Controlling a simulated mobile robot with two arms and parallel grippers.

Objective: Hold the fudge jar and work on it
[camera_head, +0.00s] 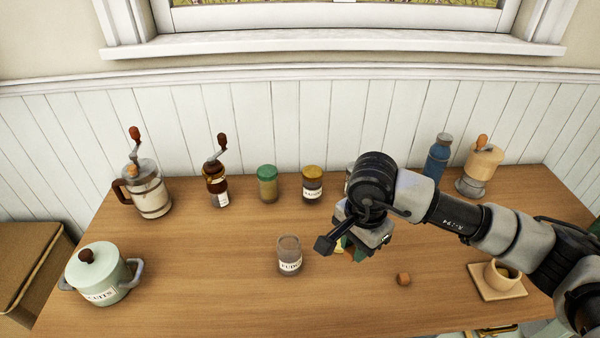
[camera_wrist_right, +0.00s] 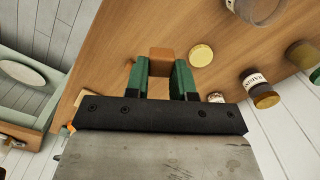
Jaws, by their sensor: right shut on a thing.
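The fudge jar (camera_head: 290,256) is a clear jar with a white label, upright on the table with no lid on it. It also shows at the top edge of the right wrist view (camera_wrist_right: 258,6). My right gripper (camera_head: 354,249) is above the table to the right of the jar, apart from it. In the right wrist view its green fingers (camera_wrist_right: 160,72) are shut on a small brown block (camera_wrist_right: 160,61); the arm hides this block in the head view. A yellow round lid (camera_wrist_right: 201,55) lies by the fingers. My left gripper is out of view.
Another brown cube (camera_head: 403,279) lies on the table (camera_head: 220,290). A raisins jar (camera_head: 312,186), green-lidded jar (camera_head: 267,184) and grinders stand behind. A lidded pot (camera_head: 100,277) is left, a cup (camera_head: 500,274) right. The front middle is clear.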

